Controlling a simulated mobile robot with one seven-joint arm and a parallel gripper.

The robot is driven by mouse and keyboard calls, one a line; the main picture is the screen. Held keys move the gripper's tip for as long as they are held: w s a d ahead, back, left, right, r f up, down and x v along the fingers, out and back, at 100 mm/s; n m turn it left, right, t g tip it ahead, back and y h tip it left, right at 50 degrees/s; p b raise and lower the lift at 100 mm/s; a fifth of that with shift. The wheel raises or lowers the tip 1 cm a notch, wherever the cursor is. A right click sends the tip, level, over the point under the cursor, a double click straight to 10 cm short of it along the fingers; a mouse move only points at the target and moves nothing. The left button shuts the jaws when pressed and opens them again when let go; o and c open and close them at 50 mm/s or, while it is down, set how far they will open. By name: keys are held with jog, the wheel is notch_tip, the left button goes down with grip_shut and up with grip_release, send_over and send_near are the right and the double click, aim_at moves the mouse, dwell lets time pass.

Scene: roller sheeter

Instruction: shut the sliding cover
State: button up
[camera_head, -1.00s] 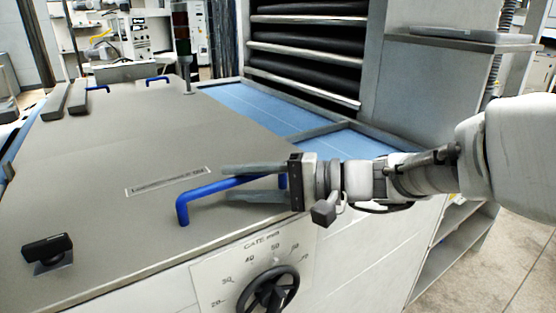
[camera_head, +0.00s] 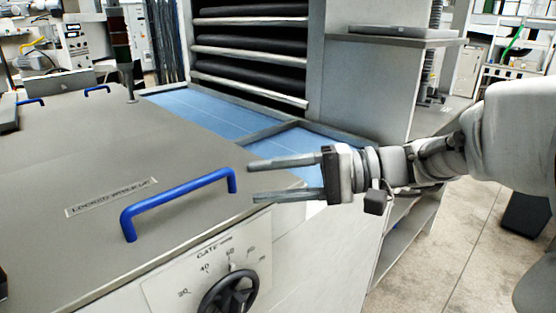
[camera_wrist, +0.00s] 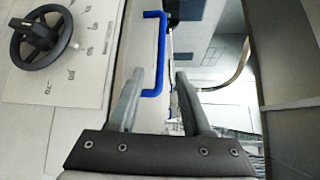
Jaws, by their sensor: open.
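The sliding cover (camera_head: 92,135) is a wide flat grey panel on top of the machine, at the left in the head view. A blue bar handle (camera_head: 180,196) stands on it near its front right. A blue bed (camera_head: 205,112) lies exposed beyond the cover's right edge. My gripper (camera_head: 250,180) is open and empty, just right of the handle's right end and apart from it. In the wrist view the handle (camera_wrist: 162,50) lies ahead of the fingers, its near end appearing between them. The cover's far left end is out of view.
A gate dial with a black handwheel (camera_head: 229,293) is on the front panel below the handle. A dark post (camera_head: 121,50) stands behind the cover. Black rollers (camera_head: 250,50) rise behind the bed. Open floor (camera_head: 440,240) lies at the right.

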jog(key=shift+s+d+r, duration=0.1)
jog(key=shift+d+r, duration=0.1)
jog(key=shift+d, duration=1)
jog(key=shift+s+d+r, duration=0.1)
jog(key=shift+d+r, duration=0.05)
jog(key=shift+d, duration=1)
